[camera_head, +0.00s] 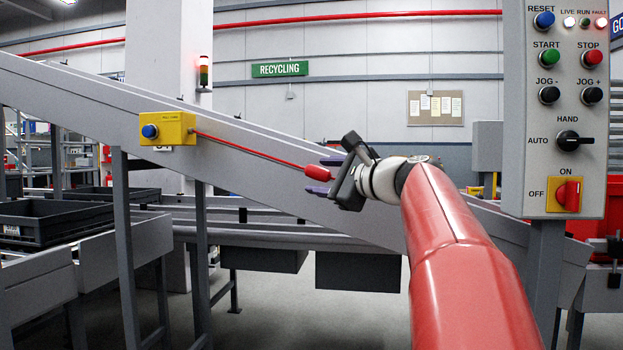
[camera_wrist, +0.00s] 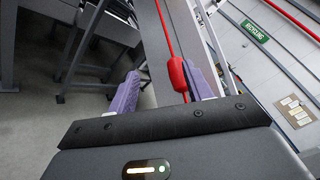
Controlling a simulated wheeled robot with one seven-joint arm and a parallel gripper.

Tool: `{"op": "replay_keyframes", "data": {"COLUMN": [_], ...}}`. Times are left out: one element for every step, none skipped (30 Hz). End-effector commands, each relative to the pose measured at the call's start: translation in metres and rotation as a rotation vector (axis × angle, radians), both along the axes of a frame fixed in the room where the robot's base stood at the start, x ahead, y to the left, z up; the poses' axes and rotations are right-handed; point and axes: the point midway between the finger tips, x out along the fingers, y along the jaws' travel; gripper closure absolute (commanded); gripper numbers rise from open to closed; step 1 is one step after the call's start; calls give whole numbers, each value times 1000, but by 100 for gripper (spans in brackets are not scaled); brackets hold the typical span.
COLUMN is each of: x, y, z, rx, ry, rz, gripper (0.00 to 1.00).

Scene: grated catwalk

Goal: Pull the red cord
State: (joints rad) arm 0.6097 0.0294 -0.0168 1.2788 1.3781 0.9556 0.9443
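The red cord (camera_head: 250,150) runs from a yellow box with a blue button (camera_head: 168,129) down to the right along the conveyor's side. In the wrist view the fingers (camera_wrist: 160,75) stand wide apart. The red handle (camera_wrist: 177,75) lies between them, close to the right finger; I cannot tell if they touch. The left finger is clear of it.
A sloped grey conveyor (camera_head: 90,90) runs behind the cord. A control panel (camera_head: 555,110) with buttons and switches stands on a post at right, near my arm. Black trays (camera_head: 45,225) sit at left. A green RECYCLING sign (camera_head: 280,69) hangs on the back wall.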

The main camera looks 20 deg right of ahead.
Motion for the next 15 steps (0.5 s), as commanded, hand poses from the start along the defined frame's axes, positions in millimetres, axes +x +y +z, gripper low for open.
{"op": "replay_keyframes", "data": {"x": [-9,-13,-17,-20,-22,-25,-27,-28,-29,-29,-29,-29,-29,-29,-29], "y": [-3,-4,-5,-7,-7,-8,-8,-9,-9,-9,-9,-9,-9,-9,-9], "z": [0,0,0,0,0,0,0,1,1,1,1,1,1,1,1], "rx": [-1,-2,-1,-1,-1,-1,0,0,0,0,0,-1,-1,0,0], "ry": [-2,-2,-1,-1,-1,-1,-2,-2,-2,-2,-2,-2,-2,-2,-2], "rz": [-3,-2,-1,-2,-2,-2,-1,-1,0,0,0,0,0,0,0], "gripper": [50,50,50,50,50,50,50,50,50,50,50,50,50,50,50]}}
